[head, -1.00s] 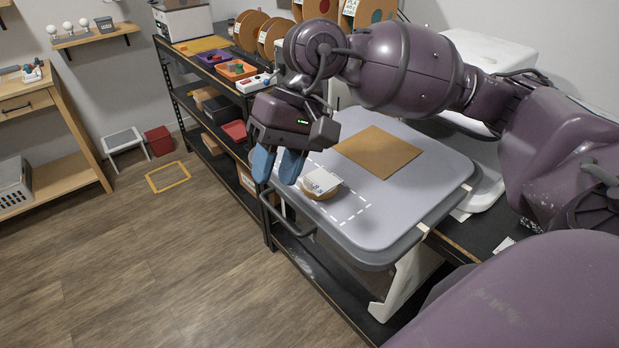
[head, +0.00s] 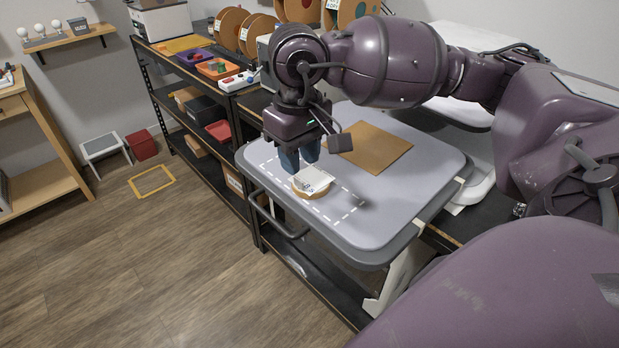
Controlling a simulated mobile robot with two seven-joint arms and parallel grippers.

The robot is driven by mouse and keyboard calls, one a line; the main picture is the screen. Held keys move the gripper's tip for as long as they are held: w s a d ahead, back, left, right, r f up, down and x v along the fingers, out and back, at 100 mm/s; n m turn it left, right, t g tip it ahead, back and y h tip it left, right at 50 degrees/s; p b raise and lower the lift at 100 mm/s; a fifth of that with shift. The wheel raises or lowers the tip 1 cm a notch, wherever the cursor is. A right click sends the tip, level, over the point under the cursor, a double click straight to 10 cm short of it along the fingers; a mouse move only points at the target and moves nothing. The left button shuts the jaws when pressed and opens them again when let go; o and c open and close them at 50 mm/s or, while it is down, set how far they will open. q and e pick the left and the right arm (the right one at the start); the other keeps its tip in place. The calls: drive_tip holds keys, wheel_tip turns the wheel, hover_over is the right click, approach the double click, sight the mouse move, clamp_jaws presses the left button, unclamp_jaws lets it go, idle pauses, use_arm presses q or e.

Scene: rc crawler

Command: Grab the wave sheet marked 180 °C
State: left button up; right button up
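A small white sheet or block (head: 313,179) with dark marks lies on a round tan disc (head: 318,194). The marks are too small to read, so I cannot tell whether it says 180 °C. The disc rests inside a dashed white outline on a grey tray-like board (head: 395,215). My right gripper (head: 301,164) points down just behind the white piece, its two blue fingers apart with a small gap. I cannot tell whether the fingertips touch it; nothing shows between them. My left gripper is out of view.
A grey handle bar (head: 275,222) runs along the board's front left edge. A shelf with an orange tray (head: 221,68) and spools (head: 231,30) stands behind left. The floor at left is mostly clear.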

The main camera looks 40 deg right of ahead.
sight(301, 181)
drive_tip(key=f, duration=0.4)
drive_tip(key=shift+s+f, duration=0.2)
drive_tip(key=shift+f, duration=0.2)
drive_tip(key=shift+c, duration=0.3)
clamp_jaws()
